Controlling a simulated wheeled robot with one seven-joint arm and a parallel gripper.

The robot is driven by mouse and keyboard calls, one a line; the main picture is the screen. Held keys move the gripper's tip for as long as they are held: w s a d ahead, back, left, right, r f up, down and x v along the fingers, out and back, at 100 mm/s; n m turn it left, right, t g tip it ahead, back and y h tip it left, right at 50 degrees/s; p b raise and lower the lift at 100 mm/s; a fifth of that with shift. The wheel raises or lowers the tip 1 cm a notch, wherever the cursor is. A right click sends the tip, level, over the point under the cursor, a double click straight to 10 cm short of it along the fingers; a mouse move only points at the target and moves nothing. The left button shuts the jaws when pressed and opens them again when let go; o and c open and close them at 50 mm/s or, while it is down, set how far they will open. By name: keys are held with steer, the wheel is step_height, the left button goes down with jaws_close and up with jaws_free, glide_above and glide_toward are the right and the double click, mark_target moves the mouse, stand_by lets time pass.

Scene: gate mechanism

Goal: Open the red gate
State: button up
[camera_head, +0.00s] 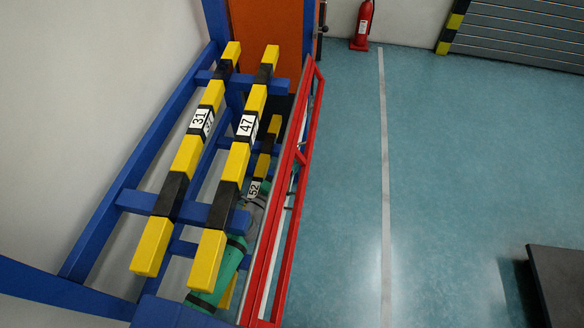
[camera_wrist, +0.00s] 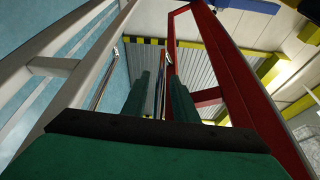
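The red gate (camera_head: 297,185) is a tall red frame along the right side of a blue rack in the head view. I cannot tell whether it is latched. In the wrist view a red frame (camera_wrist: 230,85) rises on the right, close to my gripper (camera_wrist: 161,100). The two green fingers stand apart, with a gap between them. A thin reddish upright strip shows through that gap; I cannot tell whether it lies between the fingers or beyond them. In the head view my green arm is behind the gate's lower part, and the fingers are largely hidden.
The blue rack (camera_head: 95,232) carries yellow-and-black bars (camera_head: 185,155) with number plates. An orange door (camera_head: 266,40) stands behind it. A fire extinguisher (camera_head: 362,25) is at the back wall. A dark platform (camera_head: 560,285) is at lower right. The teal floor right of the gate is clear.

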mark_target(304, 168)
jaws_close()
steer(key=shift+s+d+r+n+t+h, duration=0.1)
steer(key=shift+s+d+r+n+t, duration=0.1)
steer(key=shift+d+n, duration=0.4)
steer(key=shift+s+d+r+n+t+h, duration=0.1)
steer(key=shift+d+r+n+t, duration=0.1)
steer(key=shift+d+n, duration=0.35)
steer(key=shift+s+d+r+n+t+h, duration=0.1)
steer(key=shift+d+r+n, duration=0.2)
steer(key=shift+d, duration=0.5)
steer(key=shift+f, duration=0.1)
steer(key=shift+o, duration=1)
jaws_free()
steer(key=shift+o, duration=0.2)
steer(key=shift+a, duration=0.15)
